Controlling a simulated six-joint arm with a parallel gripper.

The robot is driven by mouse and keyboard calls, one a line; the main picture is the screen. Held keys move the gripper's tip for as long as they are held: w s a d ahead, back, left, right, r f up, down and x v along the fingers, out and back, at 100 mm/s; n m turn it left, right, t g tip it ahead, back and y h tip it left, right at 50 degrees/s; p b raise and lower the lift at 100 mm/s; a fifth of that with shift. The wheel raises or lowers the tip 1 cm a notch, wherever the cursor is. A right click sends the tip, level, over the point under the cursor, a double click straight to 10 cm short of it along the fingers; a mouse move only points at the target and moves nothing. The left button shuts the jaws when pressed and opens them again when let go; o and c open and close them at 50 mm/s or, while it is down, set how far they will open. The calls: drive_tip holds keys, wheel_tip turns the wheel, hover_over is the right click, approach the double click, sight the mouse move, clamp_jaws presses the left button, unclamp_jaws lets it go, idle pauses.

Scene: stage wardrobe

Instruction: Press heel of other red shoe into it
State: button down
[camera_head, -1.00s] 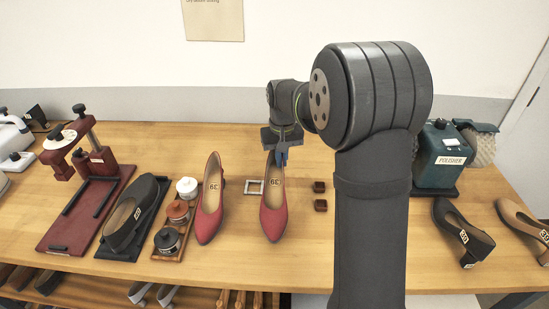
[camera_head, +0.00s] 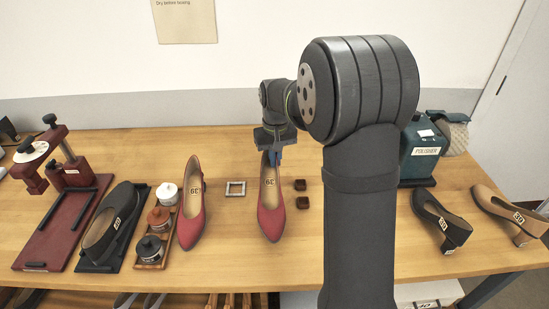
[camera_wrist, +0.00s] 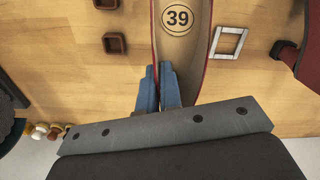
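My gripper (camera_head: 272,158) has its blue fingers closed on the heel-end rim of the right red shoe (camera_head: 271,222). In the wrist view, the fingertips (camera_wrist: 159,70) pinch the left edge of this shoe, whose insole (camera_wrist: 180,50) is marked 39. Its toe points toward the front. Its heel is hidden, and I cannot tell whether it touches the table. The left red shoe (camera_head: 190,228) stands apart to the left. Two small dark red square cups (camera_head: 300,185) (camera_head: 303,203) sit just right of the held shoe; their hollow tops show in the wrist view (camera_wrist: 114,43).
A pale square frame (camera_head: 235,188) lies between the red shoes. A rack of jars (camera_head: 158,245), a black shoe (camera_head: 112,222) and a dark red press (camera_head: 62,225) stand at left. The polisher (camera_head: 420,150), a black pump (camera_head: 440,220) and a tan pump (camera_head: 505,212) are at right.

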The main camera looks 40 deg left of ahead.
drive_tip(key=shift+f, duration=1.75)
drive_tip(key=c, duration=1.5)
unclamp_jaws()
drive_tip(key=shift+c, duration=0.2)
wheel_tip(320, 180, up, 18)
drive_tip(key=shift+f, duration=0.25)
wheel_tip(320, 180, down, 18)
drive_tip(key=shift+r, duration=0.4)
